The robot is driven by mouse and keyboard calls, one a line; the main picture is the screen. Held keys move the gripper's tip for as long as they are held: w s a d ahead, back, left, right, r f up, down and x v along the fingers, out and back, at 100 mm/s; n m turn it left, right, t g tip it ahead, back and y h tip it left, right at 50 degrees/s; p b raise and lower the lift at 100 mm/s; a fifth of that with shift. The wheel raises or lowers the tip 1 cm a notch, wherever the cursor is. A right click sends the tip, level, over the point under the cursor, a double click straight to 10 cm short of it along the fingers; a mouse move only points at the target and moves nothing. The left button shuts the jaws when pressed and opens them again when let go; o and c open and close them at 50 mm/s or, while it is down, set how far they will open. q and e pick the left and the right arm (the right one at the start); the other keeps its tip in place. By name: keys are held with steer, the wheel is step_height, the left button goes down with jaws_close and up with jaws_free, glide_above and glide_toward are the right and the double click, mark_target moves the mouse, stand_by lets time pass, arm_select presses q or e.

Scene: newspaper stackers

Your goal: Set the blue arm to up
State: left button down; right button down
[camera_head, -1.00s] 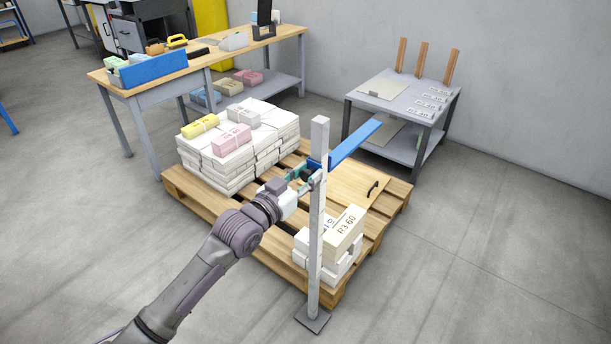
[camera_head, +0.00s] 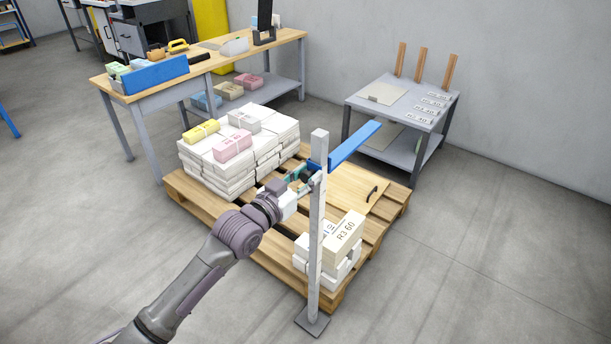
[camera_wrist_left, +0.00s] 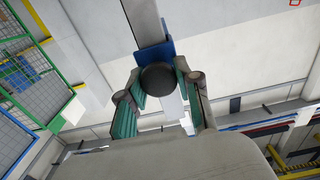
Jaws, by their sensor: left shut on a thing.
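The blue arm (camera_head: 355,145) is a flat blue bar on a pale upright post (camera_head: 318,230). In the head view it points from near the top of the post to the upper right, toward the back. Its exact tilt is hard to tell. My left gripper (camera_head: 306,181) is at the post, on the left side of the blue arm's pivot end. In the left wrist view, a round black knob (camera_wrist_left: 158,79) sits between its green-padded fingers, in front of a blue bracket (camera_wrist_left: 152,52). The gripper is shut on this knob. My right gripper is not in view.
The post stands on a foot plate (camera_head: 312,321) before a wooden pallet (camera_head: 206,205) with white paper stacks (camera_head: 226,164). Labelled bundles (camera_head: 345,236) lie close right of the post. A workbench (camera_head: 222,56) and a small grey table (camera_head: 402,104) stand behind. Floor at right is clear.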

arm_select(q)
steer(key=c, duration=1)
jaws_free()
steer(key=shift+w+r, duration=0.1)
steer(key=shift+r, duration=0.55)
steer(key=shift+o, duration=1.1)
steer(key=shift+d, duration=0.1)
steer(key=shift+w+d+f, duration=0.1)
steer(key=shift+f, duration=0.15)
steer(key=shift+f, duration=0.15)
steer(key=shift+a, duration=0.2)
steer(key=v, duration=1.2)
